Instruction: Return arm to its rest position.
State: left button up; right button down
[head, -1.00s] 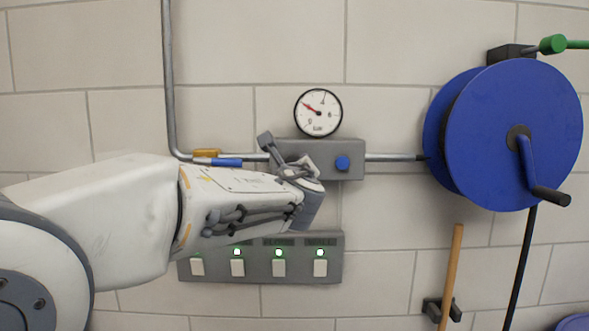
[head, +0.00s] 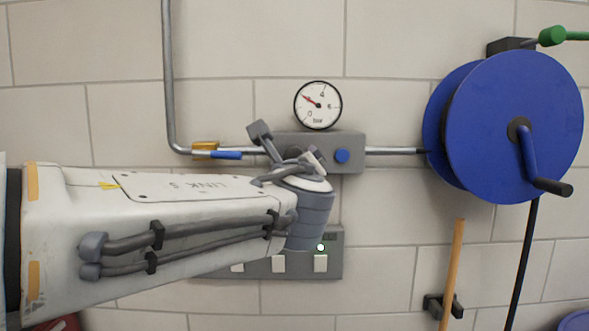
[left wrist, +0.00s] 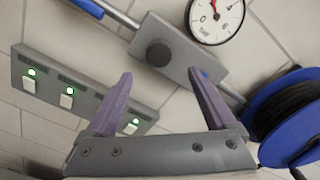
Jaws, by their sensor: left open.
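My left arm (head: 170,215) reaches in from the left across the head view, its wrist in front of the wall fittings. The fingers cannot be made out clearly there. In the left wrist view, my left gripper (left wrist: 159,75) is open, with two purple fingers spread apart and nothing between them. Beyond the fingers is a grey block (left wrist: 180,50) with a round black knob (left wrist: 159,53). The same block shows in the head view (head: 352,140), with a blue button (head: 342,156). My right gripper is not in view.
A switch panel (head: 300,265) with green lights is partly behind my arm. A gauge (head: 318,105) sits above the block. A brass valve with a blue lever (head: 226,155) lies along the pipe. A blue hose reel (head: 500,130) and a wooden handle (head: 453,270) are at right.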

pick_arm(q)
jog(key=shift+s, duration=0.75)
jog(key=s+a+f+n+g, duration=0.2)
jog(key=s+f+n+g, duration=0.15)
jog(key=f, duration=0.45)
jog(key=s+a+f+n+g+y, duration=0.1)
jog(key=s+a+f+n+g, duration=0.2)
jog(key=f, duration=0.6)
jog(key=s+a+f+n+g, duration=0.1)
jog(key=s+f+n+g, duration=0.35)
jog(key=f, duration=0.35)
jog(key=s+f+n+g+h, duration=0.1)
jog(key=s+f+n+g, duration=0.2)
jog(key=s, duration=0.6)
jog(key=s+d+f+n+g+h, duration=0.1)
jog(key=s+f+n+g, duration=0.3)
jog(key=s+f+n, duration=0.3)
jog(key=shift+s+f, duration=0.95)
jog(key=shift+s, duration=0.05)
